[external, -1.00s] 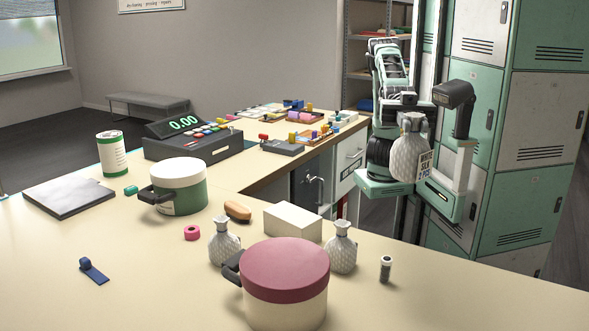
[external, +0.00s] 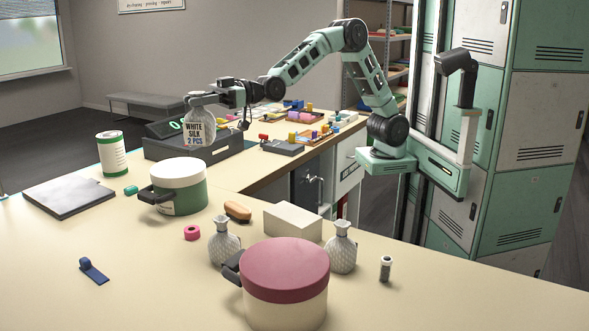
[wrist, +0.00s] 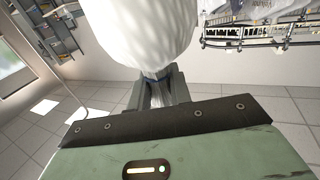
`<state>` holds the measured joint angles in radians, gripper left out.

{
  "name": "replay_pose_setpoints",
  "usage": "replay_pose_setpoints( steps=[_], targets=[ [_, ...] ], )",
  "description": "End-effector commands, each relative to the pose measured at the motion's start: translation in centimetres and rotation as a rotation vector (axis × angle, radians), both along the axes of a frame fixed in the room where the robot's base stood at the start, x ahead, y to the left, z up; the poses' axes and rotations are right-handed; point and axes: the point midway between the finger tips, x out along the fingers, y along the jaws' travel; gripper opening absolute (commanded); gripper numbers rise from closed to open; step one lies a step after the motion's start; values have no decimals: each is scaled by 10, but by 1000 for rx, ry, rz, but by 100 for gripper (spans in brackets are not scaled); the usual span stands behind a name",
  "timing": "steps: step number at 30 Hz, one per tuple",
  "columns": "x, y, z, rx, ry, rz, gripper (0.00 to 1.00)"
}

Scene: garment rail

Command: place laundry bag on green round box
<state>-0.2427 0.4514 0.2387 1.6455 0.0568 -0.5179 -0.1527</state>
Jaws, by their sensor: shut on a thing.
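The laundry bag (external: 199,122) is a pale textured bag with a label reading "WHITE SILK 2 PCS". My gripper (external: 207,98) is shut on its neck and holds it in the air, above and a little behind the green round box. In the wrist view the white bag (wrist: 140,32) fills the top middle, beyond the gripper fingers (wrist: 158,90). The green round box (external: 188,192) stands on the counter with a white lid (external: 179,171) and a dark handle at its left. The bag and the lid are apart.
A cash register (external: 165,147) stands close behind the green box. Two similar bags (external: 223,241) (external: 342,248) flank a pink-lidded round box (external: 285,270) in front. A white block (external: 292,221), a brown brush (external: 237,212) and a pink roll (external: 192,233) lie nearby. The left front counter is mostly clear.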

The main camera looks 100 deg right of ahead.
Motion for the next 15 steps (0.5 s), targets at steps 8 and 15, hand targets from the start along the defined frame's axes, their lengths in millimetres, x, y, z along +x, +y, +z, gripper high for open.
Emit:
replay_pose_setpoints(
  steps=[8, 15],
  targets=[
    [60, -136, 1, -1, -1, -230, 0],
    [82, -222, -2, 0, -2, -367, 0]
  ],
)
